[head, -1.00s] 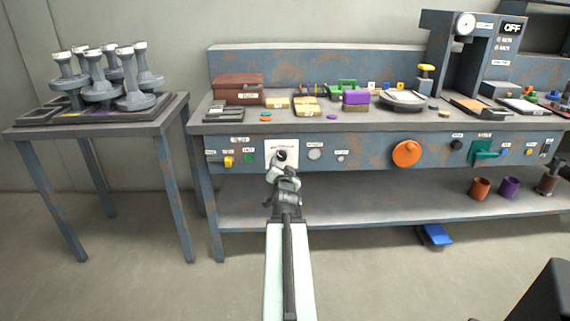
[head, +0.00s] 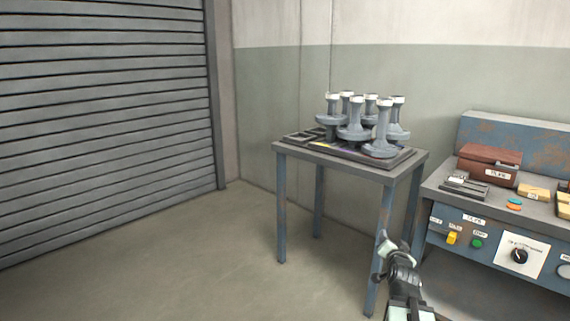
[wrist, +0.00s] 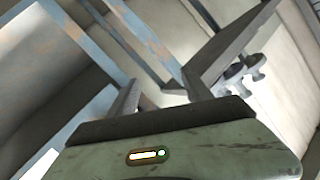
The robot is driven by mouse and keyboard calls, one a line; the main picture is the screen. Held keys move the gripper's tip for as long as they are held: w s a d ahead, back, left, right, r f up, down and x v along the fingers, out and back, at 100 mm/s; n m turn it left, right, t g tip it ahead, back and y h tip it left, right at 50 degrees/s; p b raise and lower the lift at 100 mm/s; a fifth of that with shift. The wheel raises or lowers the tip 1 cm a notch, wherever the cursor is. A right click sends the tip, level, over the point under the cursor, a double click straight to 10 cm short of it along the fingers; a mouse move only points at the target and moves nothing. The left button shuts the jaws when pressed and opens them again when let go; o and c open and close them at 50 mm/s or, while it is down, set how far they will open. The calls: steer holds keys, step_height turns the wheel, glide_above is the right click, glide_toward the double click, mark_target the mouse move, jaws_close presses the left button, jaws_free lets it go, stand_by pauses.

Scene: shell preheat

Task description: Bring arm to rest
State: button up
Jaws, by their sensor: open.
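My gripper (head: 386,250) shows low in the head view, right of centre, in front of a leg of the small side table. In the wrist view my gripper (wrist: 165,95) has its two dark fingers spread apart with nothing between them. The black knob on a white plate (head: 519,256) is on the front panel of the workbench at the right, apart from my gripper.
The small side table (head: 415,158) carries several grey pedestal-shaped pieces (head: 354,133). The workbench (head: 440,188) at the right holds a brown box (head: 489,160). A grey roller shutter (head: 105,110) fills the left. The floor (head: 180,265) in front of it is clear.

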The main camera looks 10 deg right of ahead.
steer(key=w+a+f+n+g+y, duration=0.1)
steer(key=a+f+n+g+y, duration=0.2)
steer(key=a, duration=0.8)
steer(key=a+f+n+g+y, duration=0.15)
steer(key=a+f, duration=0.35)
steer(key=a, duration=0.6)
steer(key=w+a+f+n+g+y, duration=0.1)
steer(key=a+f+n+y, duration=0.25)
steer(key=a, duration=0.75)
steer(key=s+a+f+n+g, duration=0.1)
steer(key=s+f+g, duration=0.15)
steer(key=s, duration=0.35)
steer(key=s+a+f+n+g+h, duration=0.1)
steer(key=s+f+g, duration=0.15)
steer(key=s, duration=0.25)
steer(key=s+a+f+n+g, duration=0.1)
steer(key=s+f+n+g, duration=0.1)
steer(key=s+g, duration=0.3)
step_height(320, 180, up, 38)
steer(key=t+p, duration=0.1)
steer(key=p, duration=3.7)
steer(key=shift+r, duration=0.25)
steer(key=shift+s+t, duration=0.1)
steer(key=shift+t, duration=0.15)
